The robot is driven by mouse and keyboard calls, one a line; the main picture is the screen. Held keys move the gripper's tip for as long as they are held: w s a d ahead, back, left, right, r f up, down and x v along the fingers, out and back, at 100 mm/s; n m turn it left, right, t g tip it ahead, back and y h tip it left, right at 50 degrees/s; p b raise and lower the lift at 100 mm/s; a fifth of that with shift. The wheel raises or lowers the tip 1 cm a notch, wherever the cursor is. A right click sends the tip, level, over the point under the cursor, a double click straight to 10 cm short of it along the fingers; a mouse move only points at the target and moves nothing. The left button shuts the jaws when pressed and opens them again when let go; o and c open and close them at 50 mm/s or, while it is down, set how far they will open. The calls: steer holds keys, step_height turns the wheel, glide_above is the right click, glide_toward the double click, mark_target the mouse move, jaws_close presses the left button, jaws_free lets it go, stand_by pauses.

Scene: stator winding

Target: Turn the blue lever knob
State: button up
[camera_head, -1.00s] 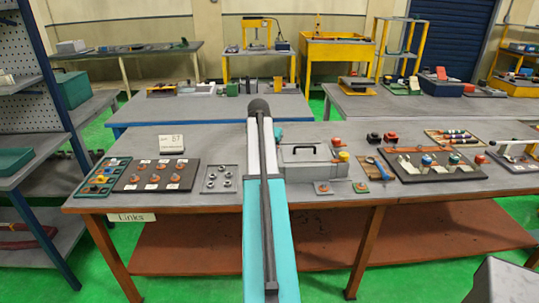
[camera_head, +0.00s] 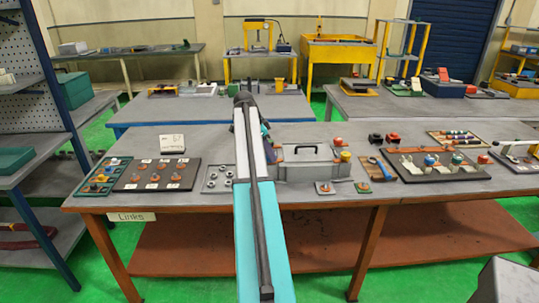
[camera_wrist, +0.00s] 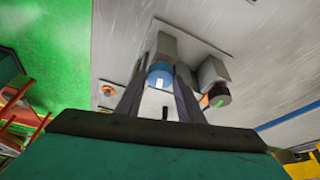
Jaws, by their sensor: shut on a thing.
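In the wrist view, the blue knob (camera_wrist: 160,72) sits in front of a grey block (camera_wrist: 178,46), with a white marked plate below it. My gripper (camera_wrist: 163,84) has one dark finger on each side of the blue knob and is shut on it. The fingers cover the knob's side edges. In the head view, my arm runs up the middle over the front bench, and my gripper is mostly hidden behind it. I cannot make out the held knob there.
A second grey block with a dark round part (camera_wrist: 218,95) stands close on the right in the wrist view. An orange round part (camera_wrist: 108,90) lies to the left. In the head view, a grey toolbox (camera_head: 312,164) stands right of my arm, and a board with small parts (camera_head: 155,176) lies left.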

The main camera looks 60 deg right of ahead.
steer(key=shift+w+d+r+m+g, duration=0.1)
steer(key=shift+r+m+g, duration=0.05)
steer(key=shift+m, duration=0.4)
steer(key=shift+w+d+r+m+g, duration=0.1)
steer(key=shift+m+g, duration=0.05)
steer(key=shift+m, duration=0.4)
steer(key=shift+y, duration=0.3)
steer(key=o, duration=0.9)
steer(key=shift+a, duration=0.1)
steer(key=shift+o, duration=0.8)
steer(key=shift+s+f, duration=0.1)
steer(key=shift+f, duration=0.05)
steer(key=shift+a, duration=0.1)
steer(key=b+v, duration=0.3)
steer(key=v, duration=1.1)
steer(key=shift+f, duration=0.1)
